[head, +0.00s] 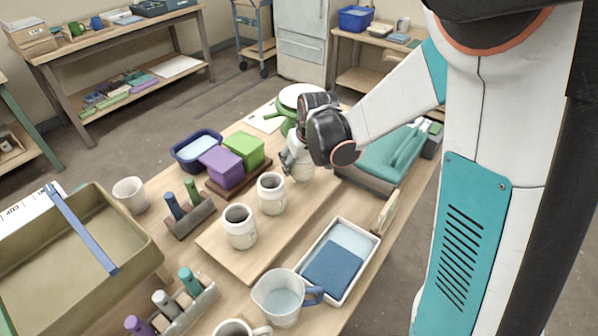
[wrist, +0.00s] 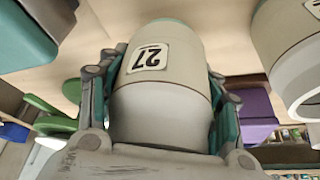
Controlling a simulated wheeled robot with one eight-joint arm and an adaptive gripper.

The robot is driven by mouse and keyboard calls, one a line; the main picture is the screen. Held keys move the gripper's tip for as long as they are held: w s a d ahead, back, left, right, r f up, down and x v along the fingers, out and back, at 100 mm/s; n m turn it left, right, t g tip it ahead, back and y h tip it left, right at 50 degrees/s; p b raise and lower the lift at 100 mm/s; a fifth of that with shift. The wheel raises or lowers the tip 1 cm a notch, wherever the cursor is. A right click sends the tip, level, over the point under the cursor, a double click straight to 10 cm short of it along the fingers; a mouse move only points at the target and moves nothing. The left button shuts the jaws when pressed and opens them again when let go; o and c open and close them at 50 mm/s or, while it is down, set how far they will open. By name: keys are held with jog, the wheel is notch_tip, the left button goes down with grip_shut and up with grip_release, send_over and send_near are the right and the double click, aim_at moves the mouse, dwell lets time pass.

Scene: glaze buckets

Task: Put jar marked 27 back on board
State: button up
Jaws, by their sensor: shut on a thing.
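The jar marked 27 (wrist: 160,75) is pale with a grey band, and its label appears upside down in the wrist view. My gripper (wrist: 158,110) is shut around its sides. In the head view, my gripper (head: 288,160) holds this jar (head: 303,170) upright at the far end of the wooden board (head: 243,268). I cannot tell whether the jar touches the board. Two similar jars stand on the board: one in the middle (head: 271,195) and one nearer (head: 240,228). The wrist view shows part of another jar (wrist: 295,50) at the right.
Purple (head: 222,167) and green (head: 244,150) boxes stand left of my gripper. A teal-topped case (head: 380,165) lies to its right. A white tray with blue contents (head: 338,262), a measuring jug (head: 283,297) and a tool rack (head: 190,219) surround the board.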

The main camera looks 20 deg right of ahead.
aim_at(299, 170)
jog(key=shift+f+b, duration=0.5)
jog(key=shift+f, duration=1.05)
jog(key=shift+f, duration=0.1)
jog(key=shift+f, duration=0.1)
jog(key=o, duration=1.4)
